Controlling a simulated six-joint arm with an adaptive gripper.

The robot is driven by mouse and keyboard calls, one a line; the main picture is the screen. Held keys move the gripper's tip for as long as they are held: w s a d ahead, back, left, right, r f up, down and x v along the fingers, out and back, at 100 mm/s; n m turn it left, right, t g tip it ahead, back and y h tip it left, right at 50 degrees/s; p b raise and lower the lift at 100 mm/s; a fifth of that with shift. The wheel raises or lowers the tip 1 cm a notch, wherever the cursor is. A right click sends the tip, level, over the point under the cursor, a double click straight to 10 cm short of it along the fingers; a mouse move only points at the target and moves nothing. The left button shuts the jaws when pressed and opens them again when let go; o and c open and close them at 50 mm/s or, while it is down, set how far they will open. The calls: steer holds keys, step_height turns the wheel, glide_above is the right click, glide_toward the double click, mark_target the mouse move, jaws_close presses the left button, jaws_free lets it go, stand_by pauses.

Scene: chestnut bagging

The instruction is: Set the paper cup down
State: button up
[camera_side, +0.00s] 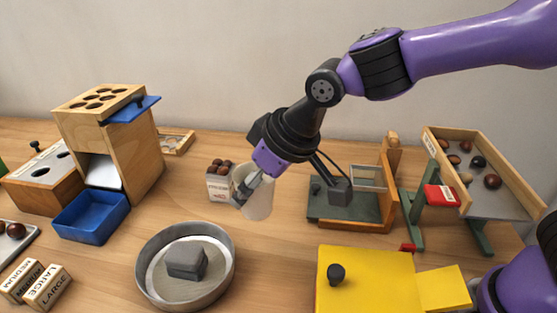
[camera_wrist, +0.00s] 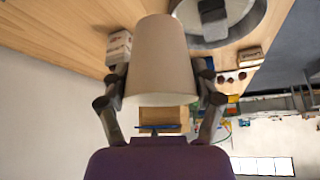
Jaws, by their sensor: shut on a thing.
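A plain off-white paper cup (camera_side: 262,199) is near the middle of the side view, between the round metal pan and the green-based stand. My gripper (camera_side: 246,189) comes down from the upper right and is shut on the cup. In the wrist view the cup (camera_wrist: 160,50) fills the upper middle, with one finger of my gripper (camera_wrist: 161,80) on each side. The cup looks roughly upright, wide end up. Its inside is hidden. I cannot tell whether its base touches the table.
The metal pan (camera_side: 148,279) holds a grey block (camera_side: 187,261). A small box of chestnuts (camera_side: 219,187) stands just behind the cup. A green-based stand (camera_side: 345,209) and yellow box (camera_side: 366,280) are right. Bare wood (camera_side: 275,250) lies in front.

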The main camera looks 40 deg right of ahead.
steer(key=shift+s+d+f, duration=0.3)
steer(key=shift+s+f, duration=0.1)
steer(key=shift+f, duration=0.05)
steer(key=w+d+f, duration=0.4)
steer(key=w, duration=0.1)
steer(key=w+d+f, duration=0.2)
steer(key=d, duration=0.1)
steer(key=shift+w, duration=0.2)
steer(key=shift+w+d+f, duration=0.1)
steer(key=shift+d+f, duration=0.05)
steer(key=shift+f, duration=2)
steer(key=shift+f, duration=0.2)
steer(key=o, duration=0.7)
steer(key=shift+r, duration=0.1)
